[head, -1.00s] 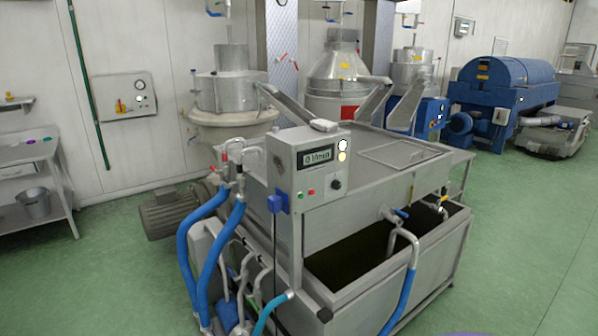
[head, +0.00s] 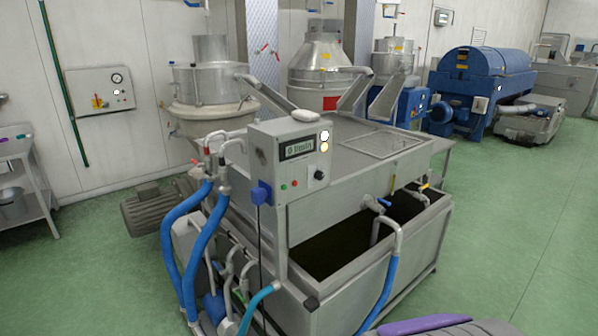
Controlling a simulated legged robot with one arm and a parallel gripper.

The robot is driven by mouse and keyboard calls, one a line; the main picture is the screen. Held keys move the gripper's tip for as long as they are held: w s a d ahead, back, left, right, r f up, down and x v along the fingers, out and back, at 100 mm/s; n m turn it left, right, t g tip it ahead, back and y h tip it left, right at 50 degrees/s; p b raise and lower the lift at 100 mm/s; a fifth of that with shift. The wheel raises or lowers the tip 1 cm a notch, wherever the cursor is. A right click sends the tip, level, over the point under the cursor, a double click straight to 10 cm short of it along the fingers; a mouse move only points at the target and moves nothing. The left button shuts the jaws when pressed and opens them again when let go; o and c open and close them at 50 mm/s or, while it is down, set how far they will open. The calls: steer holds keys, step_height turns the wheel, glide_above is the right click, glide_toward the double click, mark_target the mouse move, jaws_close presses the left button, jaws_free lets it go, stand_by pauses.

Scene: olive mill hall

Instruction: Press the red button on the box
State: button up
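The grey control box (head: 268,162) stands at the near corner of the steel machine. Its front has a small display (head: 297,148), two round lamps at the upper right and a black knob (head: 319,175). The small red button (head: 295,183) is low on the front, just right of a green button (head: 283,186). Nothing covers or touches the red button. My gripper cannot be made out in this view, so its opening is hidden.
Below the box are an open steel tank (head: 345,290) and blue hoses (head: 173,250). A metal table (head: 35,185) stands at the left. A wall panel (head: 92,90) hangs behind. Green floor is clear at the right. A grey and purple part shows at the bottom right.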

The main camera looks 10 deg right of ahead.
jaws_close()
stand_by(1.6)
